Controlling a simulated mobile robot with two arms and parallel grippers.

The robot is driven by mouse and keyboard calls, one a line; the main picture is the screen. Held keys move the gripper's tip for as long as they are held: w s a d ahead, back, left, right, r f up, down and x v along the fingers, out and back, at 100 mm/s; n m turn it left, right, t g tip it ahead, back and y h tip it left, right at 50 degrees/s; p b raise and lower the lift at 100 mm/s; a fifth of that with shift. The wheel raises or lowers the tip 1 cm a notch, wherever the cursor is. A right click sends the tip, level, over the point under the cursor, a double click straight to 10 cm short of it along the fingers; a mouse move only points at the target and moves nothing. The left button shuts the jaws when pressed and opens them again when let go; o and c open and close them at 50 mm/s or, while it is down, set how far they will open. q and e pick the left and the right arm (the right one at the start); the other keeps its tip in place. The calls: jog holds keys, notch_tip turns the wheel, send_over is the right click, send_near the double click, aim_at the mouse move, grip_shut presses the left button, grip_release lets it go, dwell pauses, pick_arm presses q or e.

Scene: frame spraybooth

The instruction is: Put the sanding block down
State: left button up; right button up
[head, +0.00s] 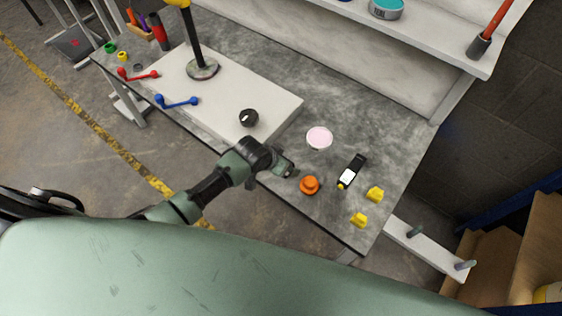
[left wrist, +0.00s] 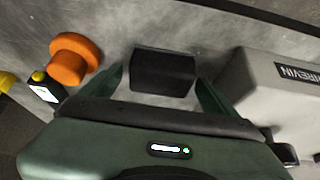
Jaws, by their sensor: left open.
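The sanding block appears to be the dark, black block (left wrist: 163,72) in the left wrist view. It rests on the grey mottled bench top (head: 385,130), between the two green fingers of my left gripper (head: 284,168). The fingers are open, one at each side of the block, with narrow gaps that seem to show. In the head view the gripper is low over the bench's front edge and hides most or all of the block. My right gripper is in neither view.
An orange knob-like piece (head: 310,186) stands just right of the gripper. Beyond it are a black meter (head: 351,172) and yellow blocks (head: 375,194). A pink disc (head: 319,138) lies behind. A thick pale slab (head: 225,88) lies to the left. Bare bench shows towards the back right.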

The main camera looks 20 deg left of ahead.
pick_arm(q)
jog(key=shift+f+b, duration=0.3)
jog(key=shift+b, duration=0.15)
jog(key=v, duration=0.2)
jog(key=p+v, duration=0.1)
jog(key=v, duration=0.5)
jog(key=shift+s+a+p, duration=0.2)
jog(key=shift+a+p, duration=0.15)
jog(key=shift+a, duration=0.05)
